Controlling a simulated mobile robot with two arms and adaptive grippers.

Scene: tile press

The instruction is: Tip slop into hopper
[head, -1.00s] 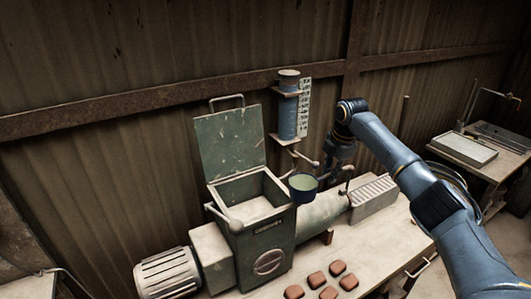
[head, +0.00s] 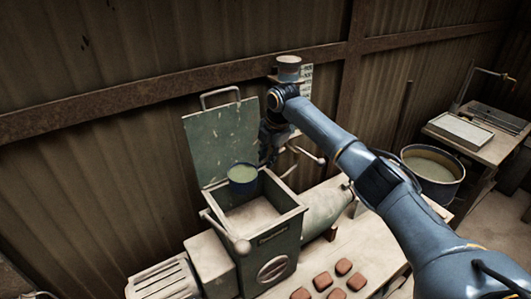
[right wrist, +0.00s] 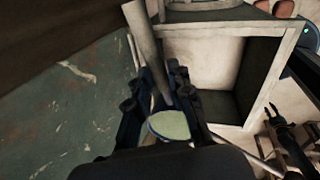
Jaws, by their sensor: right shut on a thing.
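A dark blue cup (head: 242,181) holds pale green slop and looks about level. In the head view it hangs over the back of the open hopper (head: 263,242), in front of the raised green lid (head: 212,135). My right gripper (head: 265,160) is shut on the cup, just right of it and partly hidden by my arm. The right wrist view shows the cup's slop (right wrist: 168,125) close to the dark fingers of my gripper (right wrist: 158,92), with the square hopper mouth (right wrist: 200,75) beside them. My left gripper is not in view.
Several brown tiles (head: 323,281) lie on the bench in front of the press. A wall-mounted cylinder (head: 288,69) stands behind my arm. A large tub of slop (head: 440,187) stands at the right, near a side table (head: 490,148). The hopper mouth is clear.

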